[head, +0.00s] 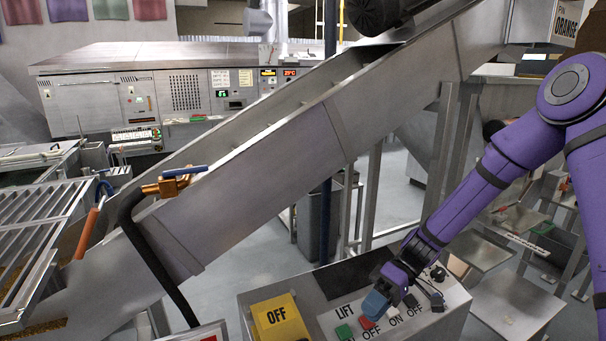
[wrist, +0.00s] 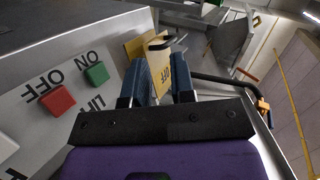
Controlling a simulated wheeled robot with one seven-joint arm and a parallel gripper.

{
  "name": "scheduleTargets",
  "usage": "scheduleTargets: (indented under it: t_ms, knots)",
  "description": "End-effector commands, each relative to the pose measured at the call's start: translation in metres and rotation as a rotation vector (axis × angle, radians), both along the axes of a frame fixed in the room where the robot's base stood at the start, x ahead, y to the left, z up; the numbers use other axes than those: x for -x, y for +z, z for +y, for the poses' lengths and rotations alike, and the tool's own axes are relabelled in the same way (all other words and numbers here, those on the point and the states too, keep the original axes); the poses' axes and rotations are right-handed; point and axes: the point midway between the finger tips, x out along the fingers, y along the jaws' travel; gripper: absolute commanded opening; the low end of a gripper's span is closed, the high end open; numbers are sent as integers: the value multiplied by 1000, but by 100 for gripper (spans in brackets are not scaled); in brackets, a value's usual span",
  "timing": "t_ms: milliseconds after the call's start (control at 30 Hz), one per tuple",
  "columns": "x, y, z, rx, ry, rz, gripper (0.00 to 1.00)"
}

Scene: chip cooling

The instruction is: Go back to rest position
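My gripper (head: 377,303) hangs low over the control box (head: 290,292), at the end of my purple arm. Its blue fingertips are close above the LIFT panel, near the red button (head: 366,323) and green button (head: 344,332). In the wrist view the two blue fingers (wrist: 157,80) stand a little apart, and I see nothing held between them. The green button (wrist: 96,74) and red button (wrist: 57,101) lie to the left of the fingers there. Whether a fingertip touches the panel I cannot tell.
A yellow OFF block (head: 280,322) stands on the box, left of the buttons; it also shows beyond the fingers in the wrist view (wrist: 145,45). A metal chute (head: 270,160) slopes behind. A black pipe (head: 150,245) with a brass valve (head: 174,184) stands left.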

Motion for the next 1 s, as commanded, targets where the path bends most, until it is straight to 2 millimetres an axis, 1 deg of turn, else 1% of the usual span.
scheduleTargets:
  t_ms: [33, 267, 567, 767, 1000]
  knots:
    - [1, 10, -5, 51, 3, -19, 23]
    - [11, 50, -28, 268, -19, -83, 23]
    - [29, 107, -56, 516, -105, -186, 23]
    - [46, 146, -72, 656, -198, -266, 23]
    - [72, 192, -92, 786, -337, -368, 23]
